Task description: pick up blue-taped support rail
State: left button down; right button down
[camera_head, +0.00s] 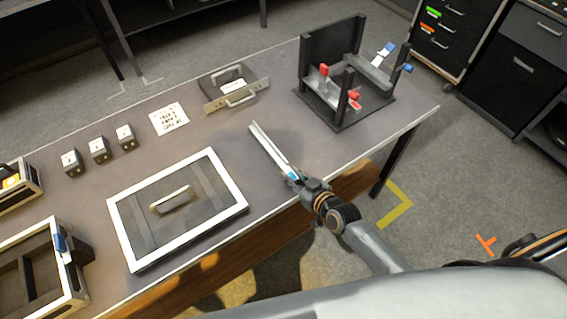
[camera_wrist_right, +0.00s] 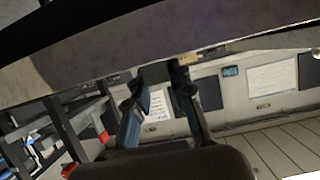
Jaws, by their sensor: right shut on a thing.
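The support rail (camera_head: 268,148) is a long, narrow, light grey channel with a blue mark near its close end. My right gripper (camera_head: 297,178) is shut on that blue-marked end, at the table's front edge. The rail points away from me, up and left, over the table. A dark shadow lies on the table beside it; I cannot tell exactly how high it is held. In the right wrist view the fingers of my right gripper (camera_wrist_right: 163,95) show, but I cannot make out the rail between them. My left gripper is not in view.
A dark stand (camera_head: 345,115) with red and blue clips stands at the table's right end. A white-framed panel (camera_head: 128,232) lies left of the rail. A bracket with handles (camera_head: 238,98), a paper (camera_head: 169,119) and small dark blocks (camera_head: 98,150) lie farther back.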

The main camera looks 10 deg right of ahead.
jog(key=shift+r, duration=0.6)
jog(key=s+a+r, duration=0.3)
jog(key=s+r, duration=0.9)
jog(key=s, duration=0.1)
jog(key=shift+s+a, duration=0.2)
jog(key=shift+a, duration=0.2)
